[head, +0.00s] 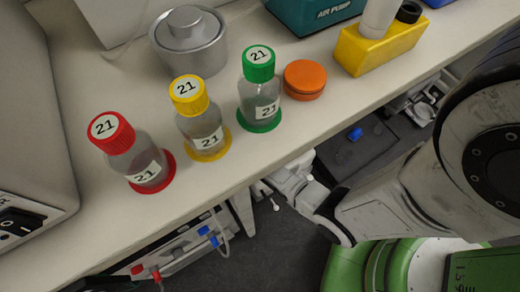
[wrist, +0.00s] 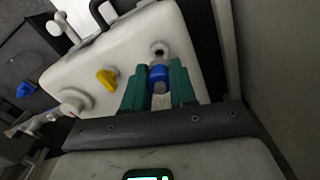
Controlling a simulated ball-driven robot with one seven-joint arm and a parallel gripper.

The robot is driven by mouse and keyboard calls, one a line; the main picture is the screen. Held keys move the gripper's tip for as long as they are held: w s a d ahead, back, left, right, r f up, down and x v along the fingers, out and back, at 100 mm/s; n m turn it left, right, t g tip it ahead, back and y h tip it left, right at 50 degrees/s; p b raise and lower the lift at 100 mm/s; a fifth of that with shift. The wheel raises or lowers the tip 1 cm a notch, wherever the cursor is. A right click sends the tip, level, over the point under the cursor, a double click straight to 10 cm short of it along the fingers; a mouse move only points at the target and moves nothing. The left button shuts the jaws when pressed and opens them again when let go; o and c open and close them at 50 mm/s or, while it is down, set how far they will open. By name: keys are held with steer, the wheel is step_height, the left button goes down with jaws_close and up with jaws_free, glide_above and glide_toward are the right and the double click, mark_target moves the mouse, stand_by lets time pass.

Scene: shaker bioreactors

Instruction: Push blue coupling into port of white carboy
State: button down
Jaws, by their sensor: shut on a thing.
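In the wrist view, my gripper (wrist: 158,84) has green fingers closed on either side of a blue coupling (wrist: 158,73). A pale grey part shows below the coupling, between the fingers. The white carboy (wrist: 90,55) lies just beyond, with a black handle at its top. Its round port (wrist: 159,50) is in line with the coupling, just past its far end. I cannot tell whether coupling and port touch. In the head view, white parts (head: 292,178), likely the carboy, show below the counter edge; my gripper cannot be made out there.
A yellow fitting (wrist: 107,77) and a white spout (wrist: 73,102) stick out of the carboy. A black box with a blue fitting (wrist: 26,90) stands left. A grey wall (wrist: 275,70) is close on the right. The counter (head: 250,160) above bears red-, yellow- and green-capped bottles.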

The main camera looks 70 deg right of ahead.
steer(key=shift+f+b, duration=0.4)
steer(key=shift+f, duration=0.25)
steer(key=shift+f+b, duration=0.6)
steer(key=shift+f, duration=0.55)
stand_by(1.4)
steer(key=c, duration=0.8)
jaws_free()
step_height(320, 180, up, 11)
steer(key=p, duration=0.4)
steer(key=shift+f, duration=0.1)
